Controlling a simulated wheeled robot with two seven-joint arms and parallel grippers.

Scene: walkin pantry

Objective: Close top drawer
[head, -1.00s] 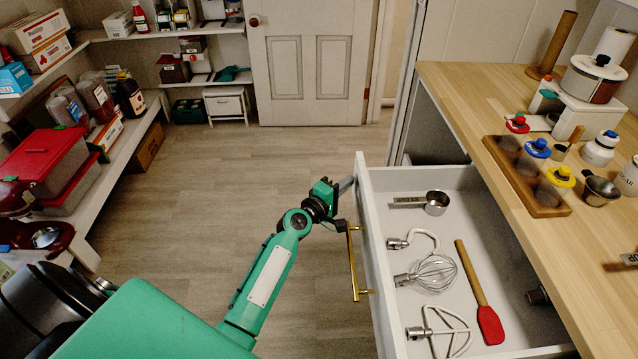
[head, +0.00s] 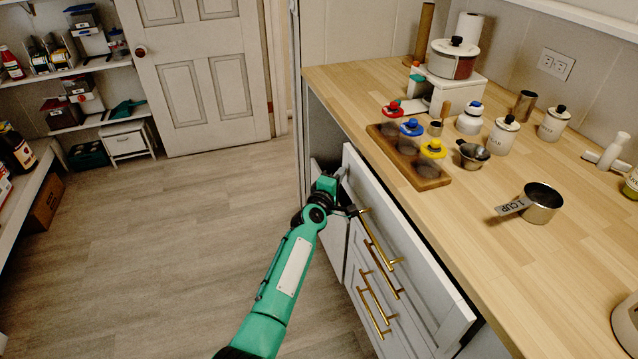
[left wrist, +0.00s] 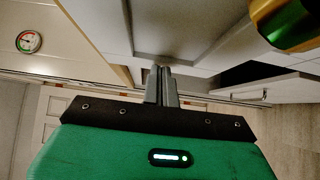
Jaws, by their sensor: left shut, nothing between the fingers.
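The top drawer (head: 425,268) is a white front under the wooden countertop, with a gold bar handle (head: 380,238). It stands slightly out from the cabinet, with a narrow dark gap behind its top edge; its inside is hidden. My left gripper (head: 344,178) is at the far upper corner of the drawer front, beyond the handle. In the left wrist view its fingers (left wrist: 161,86) are shut together and empty, with their tips at a pale panel. I cannot tell if they touch it. A gold handle end (left wrist: 287,20) shows at upper right there. My right gripper is out of view.
More drawers with gold handles (head: 374,302) lie below. The countertop (head: 455,205) holds a wooden tray of jars (head: 432,183), a measuring cup (head: 541,204) and canisters. Shelves (head: 75,125) stand at left. The wooden floor (head: 160,250) is clear.

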